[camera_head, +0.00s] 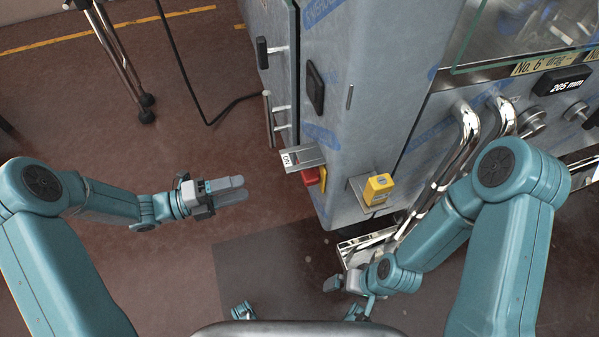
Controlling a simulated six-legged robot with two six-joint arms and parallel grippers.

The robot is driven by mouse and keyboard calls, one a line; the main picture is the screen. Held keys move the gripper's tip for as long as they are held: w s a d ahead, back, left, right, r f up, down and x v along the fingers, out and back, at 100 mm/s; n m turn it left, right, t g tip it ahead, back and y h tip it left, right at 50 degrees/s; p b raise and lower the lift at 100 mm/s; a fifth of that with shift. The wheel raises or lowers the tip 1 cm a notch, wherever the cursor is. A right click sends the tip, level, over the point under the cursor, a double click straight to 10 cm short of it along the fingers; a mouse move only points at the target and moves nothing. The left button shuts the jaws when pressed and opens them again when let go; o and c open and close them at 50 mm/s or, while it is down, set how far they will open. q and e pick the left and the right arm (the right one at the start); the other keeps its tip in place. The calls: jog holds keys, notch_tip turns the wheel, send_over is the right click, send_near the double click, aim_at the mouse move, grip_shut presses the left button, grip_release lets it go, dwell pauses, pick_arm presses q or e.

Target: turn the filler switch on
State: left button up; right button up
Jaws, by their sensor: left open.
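The filler machine (375,60) is a grey metal cabinet partly covered in blue-printed film. On its left side a metal bracket with an "ON" label (287,159) sticks out, with a red switch part (312,176) just beneath it. A yellow block (378,188) sits on a plate on the cabinet's front face. My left gripper (240,188) is open and empty, left of the red part and apart from it, pointing right. My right gripper (338,284) is low, below the cabinet's bottom corner; its jaw state is unclear.
Door handles (269,118) and a black latch stand on the cabinet's left side. Curved chrome pipes (465,135) run at the right, near my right arm. A black cable (183,70) hangs to the cabinet.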

aim_at(308, 171)
pick_arm(q)
jog(key=b+x, duration=0.2)
jog(key=x, duration=1.3)
jog(key=shift+d, duration=0.25)
jog(key=shift+w, duration=0.15)
grip_shut()
